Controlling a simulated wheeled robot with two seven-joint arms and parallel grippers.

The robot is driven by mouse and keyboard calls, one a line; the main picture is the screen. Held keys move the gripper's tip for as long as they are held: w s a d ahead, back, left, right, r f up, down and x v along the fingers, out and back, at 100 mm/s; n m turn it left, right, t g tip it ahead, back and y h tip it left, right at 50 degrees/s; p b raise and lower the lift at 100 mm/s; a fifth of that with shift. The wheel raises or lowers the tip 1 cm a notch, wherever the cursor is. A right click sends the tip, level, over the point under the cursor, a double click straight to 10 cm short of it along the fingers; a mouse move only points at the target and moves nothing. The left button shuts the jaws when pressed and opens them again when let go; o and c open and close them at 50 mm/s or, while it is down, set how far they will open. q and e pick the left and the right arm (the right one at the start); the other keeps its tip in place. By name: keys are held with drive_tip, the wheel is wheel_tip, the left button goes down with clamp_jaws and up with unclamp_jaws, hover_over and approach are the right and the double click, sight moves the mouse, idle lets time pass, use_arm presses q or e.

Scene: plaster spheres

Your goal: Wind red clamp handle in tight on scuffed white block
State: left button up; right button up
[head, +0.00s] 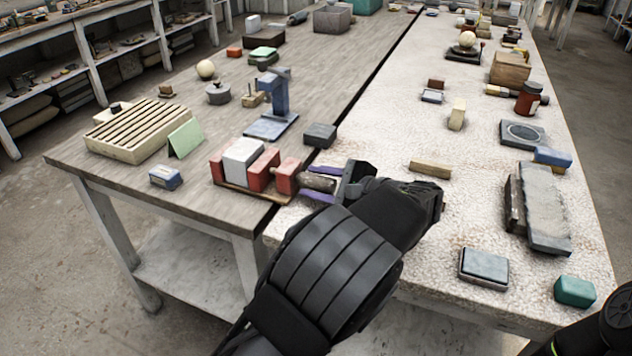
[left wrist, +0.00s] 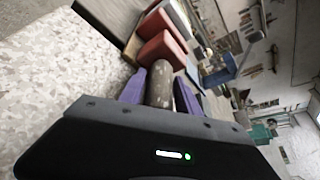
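A red clamp (head: 218,166) stands on a small wooden base near the wood table's front right edge. A scuffed white block (head: 243,158) sits between its red jaws. The clamp's brown, worn, round handle (head: 318,183) sticks out to the right. My left gripper (head: 319,184) has its purple fingers on both sides of this handle. In the left wrist view the handle (left wrist: 160,88) lies between the two purple fingers, which look closed against it. The red clamp body (left wrist: 163,48) is just beyond. I cannot tell whether the jaw touches the block. My right gripper is out of view.
A dark grey block (head: 320,135) lies close behind the handle. A blue stand (head: 272,110), a green card (head: 186,138) and a small blue box (head: 166,178) are near the clamp. A wooden bar (head: 430,169) lies right of my gripper on the speckled table.

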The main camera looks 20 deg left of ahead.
use_arm(q)
clamp_jaws()
idle(0.5)
drive_tip(key=shift+m, duration=0.3)
drive_tip(key=shift+r+m+g+p, duration=0.1)
drive_tip(key=shift+m+g+p, duration=0.3)
drive_tip(key=shift+g, duration=0.1)
drive_tip(key=m+g+p, duration=0.2)
drive_tip(key=m+p, duration=0.1)
drive_tip(key=p, duration=0.6)
drive_tip(key=shift+r, duration=0.15)
drive_tip(key=shift+f+p, duration=0.25)
drive_tip(key=shift+p, duration=0.15)
